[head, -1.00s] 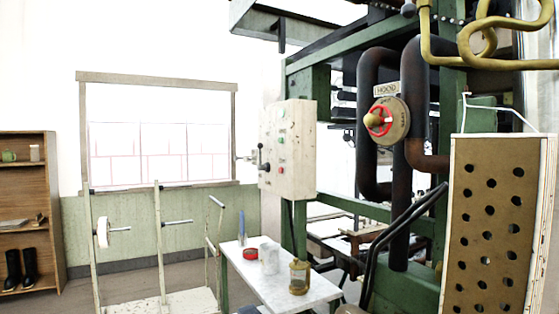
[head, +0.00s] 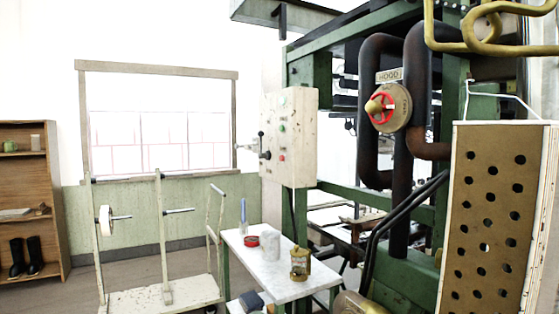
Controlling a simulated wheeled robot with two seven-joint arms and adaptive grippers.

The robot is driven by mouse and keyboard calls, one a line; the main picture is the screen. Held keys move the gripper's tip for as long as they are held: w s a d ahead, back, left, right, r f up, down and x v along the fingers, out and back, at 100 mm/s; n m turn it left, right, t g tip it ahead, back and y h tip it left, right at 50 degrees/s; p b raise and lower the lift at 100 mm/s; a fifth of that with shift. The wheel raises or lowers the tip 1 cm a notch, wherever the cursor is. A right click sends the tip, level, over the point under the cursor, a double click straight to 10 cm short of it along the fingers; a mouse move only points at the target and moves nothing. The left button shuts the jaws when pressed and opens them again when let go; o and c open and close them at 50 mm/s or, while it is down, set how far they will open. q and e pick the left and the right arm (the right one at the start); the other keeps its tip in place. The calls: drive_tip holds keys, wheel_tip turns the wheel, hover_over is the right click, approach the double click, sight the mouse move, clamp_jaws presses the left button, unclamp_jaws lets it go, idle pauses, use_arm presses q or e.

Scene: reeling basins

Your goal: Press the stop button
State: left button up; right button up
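The pale control box (head: 303,140) is fixed to the green machine frame in the middle of the head view. A small red button (head: 282,158) sits low on its face, with a green button (head: 282,127) above it. I cannot read any label by the red button. A black-knobbed lever (head: 264,154) sticks out at the box's left side. Neither of my grippers shows in the head view, and nothing is seen touching the buttons.
A white table (head: 284,288) with a red ring, a grey cylinder and a brass lantern stands below the box. A pale rack cart (head: 165,297) is to its left. A red-and-brass valve (head: 388,107), dark pipes and a perforated panel (head: 494,220) fill the right.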

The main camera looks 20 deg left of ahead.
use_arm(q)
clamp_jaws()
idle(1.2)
